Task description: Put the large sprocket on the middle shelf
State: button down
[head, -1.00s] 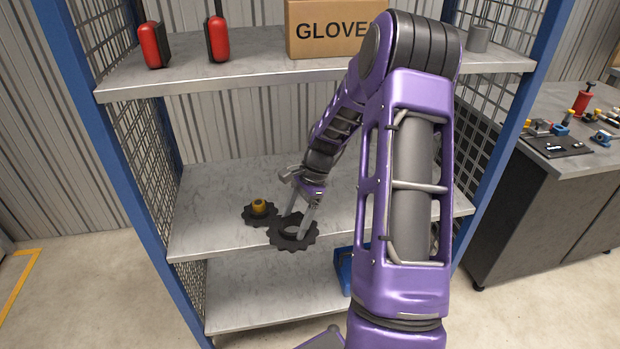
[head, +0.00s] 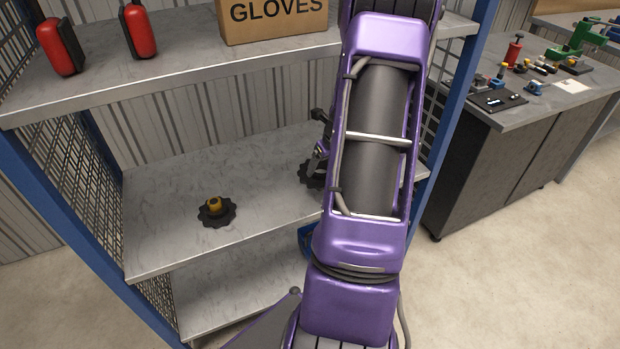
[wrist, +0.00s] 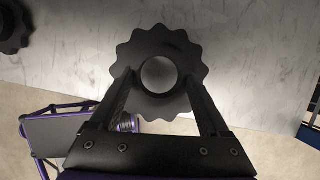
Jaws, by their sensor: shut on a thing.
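In the head view the sprocket (head: 307,175) is mostly hidden behind my arm, over the right part of the middle shelf (head: 165,220). In the wrist view it overlaps the shelf's front edge. I cannot tell whether it touches the shelf. A dark sprocket with a yellow hub (head: 216,210) lies on the middle shelf to the left, clear of the held one.
The middle shelf is bare between the two sprockets and behind them. The upper shelf (head: 185,68) holds red-and-black objects (head: 138,32) and a gloves box (head: 275,22). Blue posts and mesh sides bound the rack. A blue container (head: 305,238) is below. A workbench (head: 530,120) stands right.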

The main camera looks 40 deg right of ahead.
jog(key=shift+f+b, duration=0.4)
jog(key=shift+f, duration=2.25)
jog(key=shift+f, duration=0.2)
grip_release()
jog(key=shift+r, duration=0.45)
jog(key=p+v, duration=0.2)
jog(key=v, duration=0.9)
jog(key=shift+s+r, duration=0.2)
